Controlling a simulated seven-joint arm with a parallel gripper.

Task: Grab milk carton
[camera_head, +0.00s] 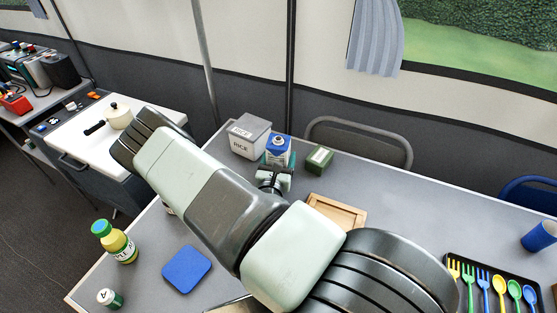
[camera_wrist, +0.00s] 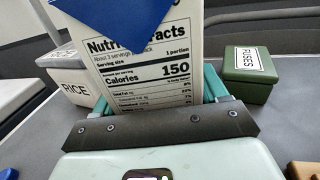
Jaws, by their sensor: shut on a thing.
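The fingertips are partly hidden behind the carton and the dark gripper bar. I cannot tell whether the carton's base touches the table.
A rice box (camera_head: 249,137) stands close on the left, and a green fuses box (camera_head: 319,159) close on the right. A wooden tray (camera_head: 337,211), blue pad (camera_head: 186,269), juice bottle (camera_head: 114,241) and cutlery tray (camera_head: 466,303) are also on the table. A chair (camera_head: 360,132) stands behind.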

